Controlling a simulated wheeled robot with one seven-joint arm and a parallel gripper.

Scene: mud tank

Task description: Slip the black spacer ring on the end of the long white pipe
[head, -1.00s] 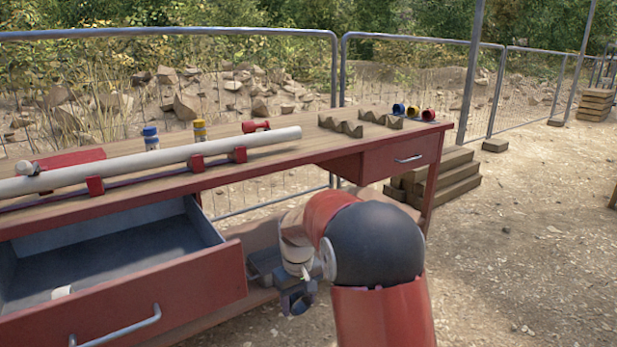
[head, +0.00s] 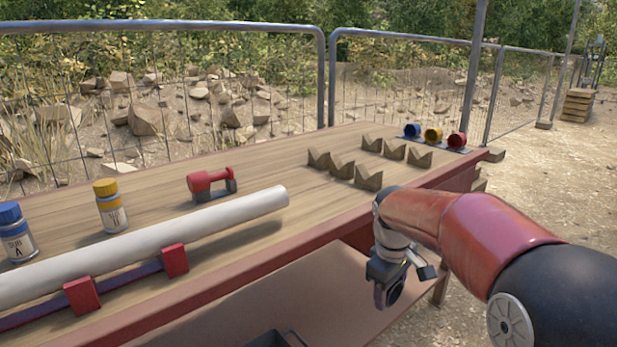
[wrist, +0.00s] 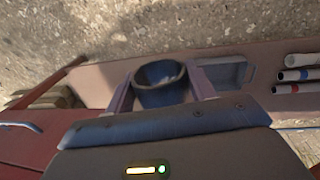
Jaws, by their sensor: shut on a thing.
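The long white pipe (head: 190,230) lies along the workbench in red supports, and its bare right end (head: 283,196) points toward the wooden V-blocks. My gripper (head: 388,292) hangs just off the bench's front edge, right of and nearer than that end, apart from it. In the wrist view my gripper (wrist: 161,88) is shut on the spacer ring (wrist: 160,94), a dark, bluish-black hollow ring held between the two fingers with its opening showing. In the head view the ring is small and hard to make out.
Several wooden V-blocks (head: 368,176) stand right of the pipe end. A red tool (head: 211,184), a yellow-capped bottle (head: 111,207) and a blue-capped bottle (head: 16,232) stand behind the pipe. Banded pipes (wrist: 298,75) lie at the right of the wrist view. A lower shelf (head: 300,285) is below.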

